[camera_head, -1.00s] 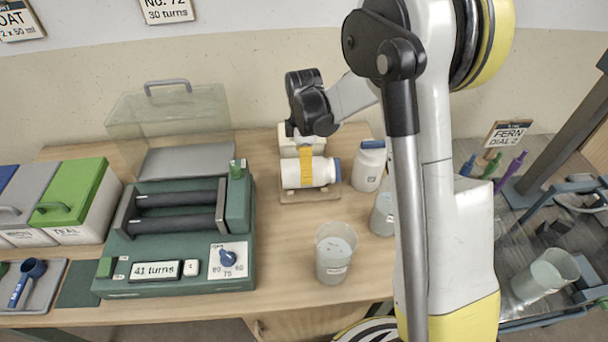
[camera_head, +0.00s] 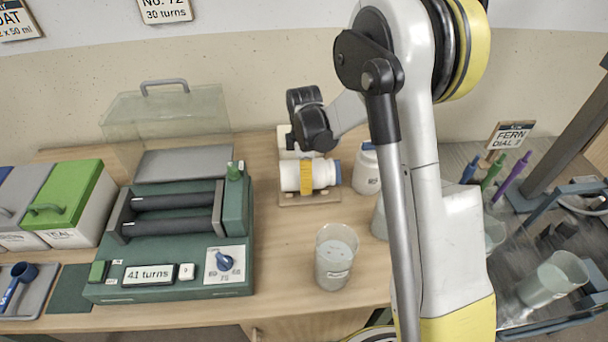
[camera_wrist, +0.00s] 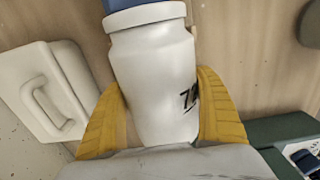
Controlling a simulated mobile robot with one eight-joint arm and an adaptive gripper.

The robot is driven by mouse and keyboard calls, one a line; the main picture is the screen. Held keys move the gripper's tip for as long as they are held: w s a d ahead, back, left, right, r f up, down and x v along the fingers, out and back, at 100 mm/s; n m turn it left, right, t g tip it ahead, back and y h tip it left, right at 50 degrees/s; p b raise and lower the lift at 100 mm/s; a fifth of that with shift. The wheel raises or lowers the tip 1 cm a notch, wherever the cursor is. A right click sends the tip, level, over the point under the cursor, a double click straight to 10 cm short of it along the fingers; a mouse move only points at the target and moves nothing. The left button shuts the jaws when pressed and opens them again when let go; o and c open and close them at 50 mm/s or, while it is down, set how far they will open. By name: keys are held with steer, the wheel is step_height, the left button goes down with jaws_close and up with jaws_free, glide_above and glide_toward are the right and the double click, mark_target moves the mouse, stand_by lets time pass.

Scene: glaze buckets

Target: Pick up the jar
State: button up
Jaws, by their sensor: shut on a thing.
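The white jar (camera_head: 322,175) with a blue lid lies on its side at a wooden cradle (camera_head: 309,200) in the head view, lid to the right. My gripper (camera_head: 306,176) reaches down from above with its yellow fingers around the jar's body. In the wrist view, the jar (camera_wrist: 150,75) sits between the two yellow pads of my gripper (camera_wrist: 160,100), with dark lettering partly hidden by the right pad. The blue lid shows at the top edge. I cannot tell whether the jar touches the cradle or is just above it.
Another white jar (camera_head: 366,172) stands close right of the cradle, and a white container (camera_head: 290,152) sits behind it. A clear beaker (camera_head: 335,262) stands in front. The green roller machine (camera_head: 170,292) is on the left. The table between machine and beaker is clear.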

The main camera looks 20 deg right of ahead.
step_height(320, 180, up, 10)
steer(key=p, duration=0.4)
steer(key=shift+r, duration=0.2)
steer(key=shift+r+p, duration=2)
steer(key=shift+r, duration=0.85)
